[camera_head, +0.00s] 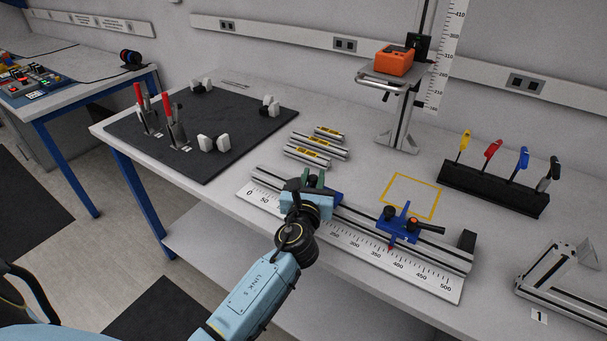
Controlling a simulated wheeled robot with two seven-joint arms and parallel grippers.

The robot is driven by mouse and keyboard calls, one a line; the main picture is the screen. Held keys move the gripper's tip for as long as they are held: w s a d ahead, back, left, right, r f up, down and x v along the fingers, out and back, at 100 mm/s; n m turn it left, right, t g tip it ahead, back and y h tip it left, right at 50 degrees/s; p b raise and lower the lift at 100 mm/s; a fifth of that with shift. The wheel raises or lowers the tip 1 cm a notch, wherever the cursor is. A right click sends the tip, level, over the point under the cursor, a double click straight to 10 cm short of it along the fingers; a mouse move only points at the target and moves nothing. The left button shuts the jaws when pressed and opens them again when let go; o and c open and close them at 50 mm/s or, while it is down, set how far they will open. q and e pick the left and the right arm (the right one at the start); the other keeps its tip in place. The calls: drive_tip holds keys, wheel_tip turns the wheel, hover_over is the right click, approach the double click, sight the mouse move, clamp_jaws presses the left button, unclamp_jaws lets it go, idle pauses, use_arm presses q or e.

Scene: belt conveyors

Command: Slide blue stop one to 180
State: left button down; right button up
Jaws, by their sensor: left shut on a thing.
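A rail with a white scale (429,279) marked 0 to 500 lies along the front of the bench. My left gripper (311,181) is over the rail, left of its middle. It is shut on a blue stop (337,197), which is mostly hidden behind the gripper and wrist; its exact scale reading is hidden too. A second blue stop (399,225) with black knobs and a red pointer sits farther right on the rail, with the pointer between about 350 and 400. My right gripper is not in view.
Several silver profiles with yellow labels (316,145) lie behind the rail. A yellow square outline (411,196) is on the bench. A black tool rack (493,188) stands at right, a dark mat (235,125) at left. A metal frame (560,275) stands front right.

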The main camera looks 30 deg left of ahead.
use_arm(q)
drive_tip(key=shift+f, duration=0.1)
drive_tip(key=c, duration=1.3)
unclamp_jaws()
drive_tip(key=shift+a, duration=0.1)
drive_tip(key=v, duration=1.3)
drive_tip(key=shift+s, duration=0.2)
